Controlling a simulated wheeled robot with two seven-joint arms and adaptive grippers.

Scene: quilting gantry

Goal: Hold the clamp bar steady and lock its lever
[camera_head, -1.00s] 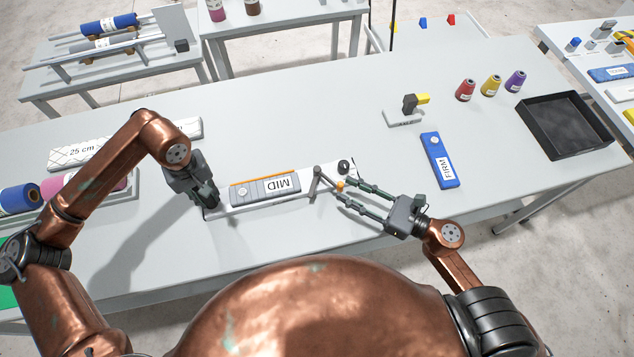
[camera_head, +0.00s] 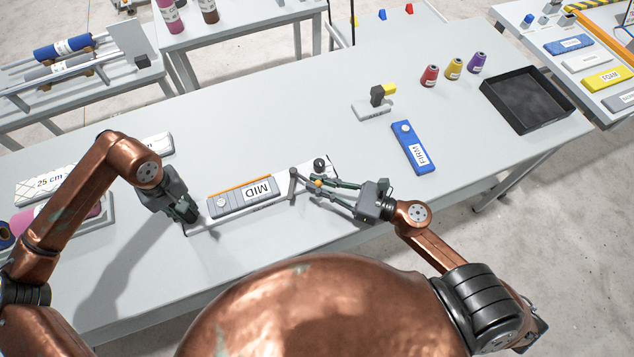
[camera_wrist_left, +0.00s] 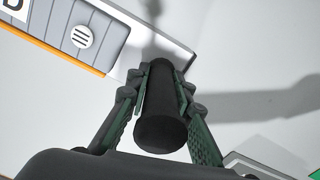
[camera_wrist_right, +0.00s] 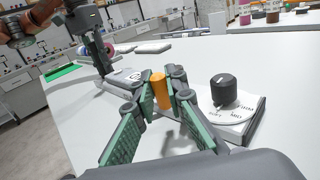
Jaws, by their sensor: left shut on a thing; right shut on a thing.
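The clamp bar (camera_head: 262,206) is a long white base on the table, carrying a grey block with an orange edge marked MID (camera_head: 240,197). My left gripper (camera_head: 190,215) is at its left end, shut on an upright black handle (camera_wrist_left: 160,115). The lever (camera_head: 293,183) is a grey arm with an orange grip (camera_wrist_right: 161,91), near the bar's right end. My right gripper (camera_head: 310,184) is shut on that orange grip, its fingers on both sides of it. A black knob (camera_wrist_right: 223,90) on a white dial stands beside the right fingers, apart from them.
A blue FIRM block (camera_head: 414,150) lies to the right, with a small stand with a yellow tip (camera_head: 386,91) behind it. Several thread spools (camera_head: 453,69) and a black tray (camera_head: 526,98) are further right. The table's front middle is clear.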

